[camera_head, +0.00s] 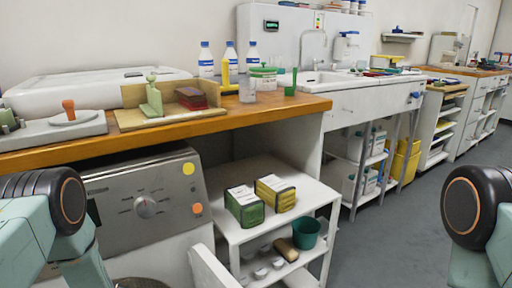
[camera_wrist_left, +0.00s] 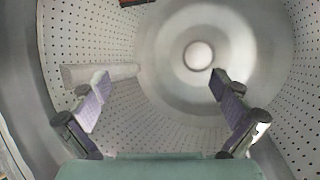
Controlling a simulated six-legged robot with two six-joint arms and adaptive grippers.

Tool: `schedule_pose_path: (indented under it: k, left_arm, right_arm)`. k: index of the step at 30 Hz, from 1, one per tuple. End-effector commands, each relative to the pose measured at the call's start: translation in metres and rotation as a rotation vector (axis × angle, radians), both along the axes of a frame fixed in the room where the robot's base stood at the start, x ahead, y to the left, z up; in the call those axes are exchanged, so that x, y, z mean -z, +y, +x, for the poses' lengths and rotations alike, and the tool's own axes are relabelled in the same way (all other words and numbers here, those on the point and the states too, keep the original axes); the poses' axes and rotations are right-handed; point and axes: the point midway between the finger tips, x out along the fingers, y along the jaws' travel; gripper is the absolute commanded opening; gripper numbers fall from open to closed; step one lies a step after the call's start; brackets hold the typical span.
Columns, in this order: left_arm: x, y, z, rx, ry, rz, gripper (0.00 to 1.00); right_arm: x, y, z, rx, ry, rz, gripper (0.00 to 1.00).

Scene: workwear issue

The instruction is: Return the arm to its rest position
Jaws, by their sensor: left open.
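My left gripper (camera_wrist_left: 160,82) shows in the left wrist view with its two fingers spread wide and nothing between them. It is inside a perforated metal drum (camera_wrist_left: 290,85), facing its round back with a pale hub (camera_wrist_left: 198,55). In the head view my left arm comes in at the lower left, in front of the washing machine (camera_head: 150,204); its gripper is hidden there. Only a link of my right arm shows at the right edge, and its gripper is out of the picture.
A pale rib (camera_wrist_left: 100,74) juts from the drum wall; a dark red piece (camera_wrist_left: 136,2) shows at the top edge. A white open panel (camera_head: 211,268) stands beside the machine. A white shelf (camera_head: 285,223) holds two boxes, a wooden counter (camera_head: 300,104) runs above, and grey floor (camera_head: 360,240) is clear at right.

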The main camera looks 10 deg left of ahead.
Motion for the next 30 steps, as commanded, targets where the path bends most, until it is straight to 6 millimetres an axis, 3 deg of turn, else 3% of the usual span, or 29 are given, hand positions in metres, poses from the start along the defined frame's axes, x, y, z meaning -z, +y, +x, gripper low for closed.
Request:
schedule_pose_path:
  k: [18, 30]
  left_arm:
    - [0.04, 0.037, 0.043, -0.001, 0.001, 0.0, 0.99]
    - [0.039, 0.035, 0.043, -0.001, 0.0, -0.001, 0.99]
  right_arm:
    - [0.0, 0.0, 0.0, 0.0, 0.0, 0.0, 0.4]
    - [0.0, 0.0, 0.0, 0.0, 0.0, 0.0, 0.4]
